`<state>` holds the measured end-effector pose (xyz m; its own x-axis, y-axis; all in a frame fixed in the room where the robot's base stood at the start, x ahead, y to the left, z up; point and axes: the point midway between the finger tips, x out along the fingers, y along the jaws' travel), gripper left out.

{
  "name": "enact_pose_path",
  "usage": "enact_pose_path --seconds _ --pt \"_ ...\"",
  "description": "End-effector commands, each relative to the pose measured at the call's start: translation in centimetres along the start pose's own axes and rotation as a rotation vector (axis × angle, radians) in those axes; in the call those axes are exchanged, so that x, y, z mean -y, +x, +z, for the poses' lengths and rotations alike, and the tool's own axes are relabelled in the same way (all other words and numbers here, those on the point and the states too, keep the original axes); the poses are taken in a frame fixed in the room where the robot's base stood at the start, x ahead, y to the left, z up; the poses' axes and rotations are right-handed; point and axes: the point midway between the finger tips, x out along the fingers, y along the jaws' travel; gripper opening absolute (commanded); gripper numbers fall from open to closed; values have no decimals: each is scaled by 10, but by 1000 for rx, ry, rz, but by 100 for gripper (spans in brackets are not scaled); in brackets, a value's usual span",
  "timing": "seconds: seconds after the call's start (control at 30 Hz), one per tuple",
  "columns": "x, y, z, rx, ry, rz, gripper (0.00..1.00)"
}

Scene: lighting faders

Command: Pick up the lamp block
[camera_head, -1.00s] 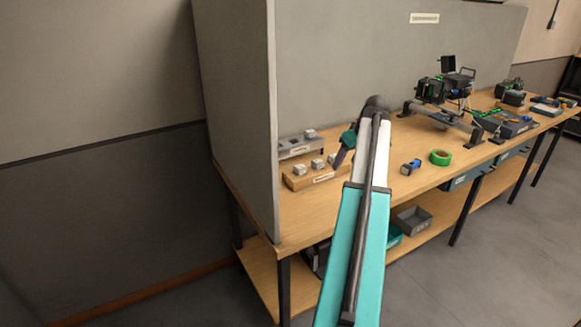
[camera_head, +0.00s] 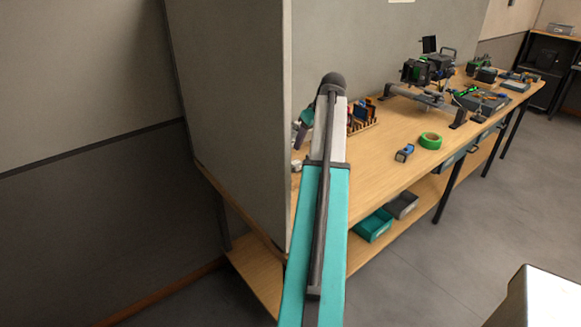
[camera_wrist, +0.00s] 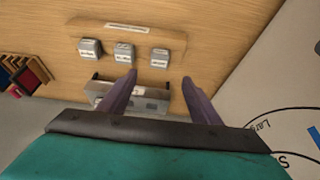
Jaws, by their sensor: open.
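In the wrist view three small grey blocks with labels sit in a row on a wooden holder (camera_wrist: 128,30): a left one (camera_wrist: 90,49), a middle one (camera_wrist: 124,53) and a right one (camera_wrist: 159,57). Their labels are too small to read, so I cannot tell which is the lamp block. My gripper (camera_wrist: 158,77) is open and empty, its two purple fingers apart, the fingertips just below the right block in the picture. In the head view the gripper (camera_head: 300,135) is partly hidden by the partition and my arm.
A grey tray (camera_wrist: 103,97) lies beneath the fingers in the wrist view. A grey partition (camera_head: 235,120) hides the bench's left end in the head view. Green tape (camera_head: 430,141) and a small blue device (camera_head: 404,153) lie on the bench (camera_head: 375,165), with clear wood around them.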

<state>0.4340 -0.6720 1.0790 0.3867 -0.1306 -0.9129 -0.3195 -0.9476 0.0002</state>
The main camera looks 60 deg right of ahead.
Motion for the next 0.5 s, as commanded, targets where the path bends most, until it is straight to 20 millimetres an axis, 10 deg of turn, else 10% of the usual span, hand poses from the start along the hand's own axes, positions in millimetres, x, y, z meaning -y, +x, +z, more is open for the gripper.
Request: enact_pose_path --seconds 0.5 --pt "0 11 0 1 0 -1 58"
